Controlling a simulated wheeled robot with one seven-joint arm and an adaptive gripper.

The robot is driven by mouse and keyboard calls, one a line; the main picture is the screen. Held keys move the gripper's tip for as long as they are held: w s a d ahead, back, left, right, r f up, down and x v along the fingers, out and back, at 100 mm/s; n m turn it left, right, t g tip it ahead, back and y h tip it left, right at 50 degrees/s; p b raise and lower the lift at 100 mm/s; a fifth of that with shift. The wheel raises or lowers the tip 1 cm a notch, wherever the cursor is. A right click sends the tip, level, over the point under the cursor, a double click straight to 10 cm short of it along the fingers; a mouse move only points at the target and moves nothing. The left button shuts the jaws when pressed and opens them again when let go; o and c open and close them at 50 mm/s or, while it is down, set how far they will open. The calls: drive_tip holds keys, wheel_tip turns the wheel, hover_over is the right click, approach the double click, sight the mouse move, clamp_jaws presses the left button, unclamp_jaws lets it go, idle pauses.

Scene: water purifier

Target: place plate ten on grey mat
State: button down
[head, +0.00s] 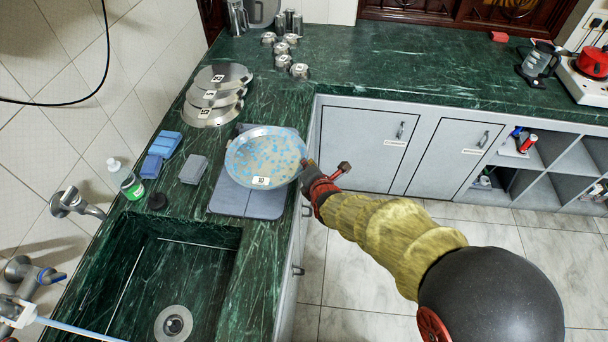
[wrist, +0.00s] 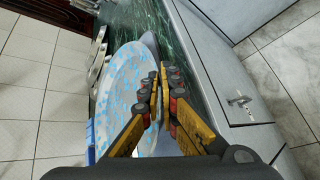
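Plate ten (head: 266,152), white with blue speckles and a "10" label, is over the grey mat (head: 247,203) at the counter's edge. It covers the far part of the mat. I cannot tell whether its underside touches the mat. My gripper (head: 312,176) comes from the right and is at the plate's right rim. In the wrist view, the speckled plate (wrist: 125,90) fills the left of the fingers, and my gripper (wrist: 163,92) has its yellow and black fingers close together on the rim. The fingers hide part of the rim.
Stacked steel plates (head: 215,95) stand behind on the green counter. The sink (head: 175,280) is in front. Steel cups (head: 283,52) stand at the back.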

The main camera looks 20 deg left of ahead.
drive_tip(key=shift+w+a+f, duration=0.4)
drive_tip(key=shift+a+f, duration=0.1)
drive_tip(key=shift+f, duration=0.2)
wheel_tip(320, 180, down, 3)
drive_tip(key=shift+w+a+f+b, duration=0.1)
drive_tip(key=shift+b, duration=1.05)
drive_tip(key=c, duration=2.2)
unclamp_jaws()
drive_tip(key=shift+f, duration=0.15)
drive_tip(key=shift+o, duration=0.8)
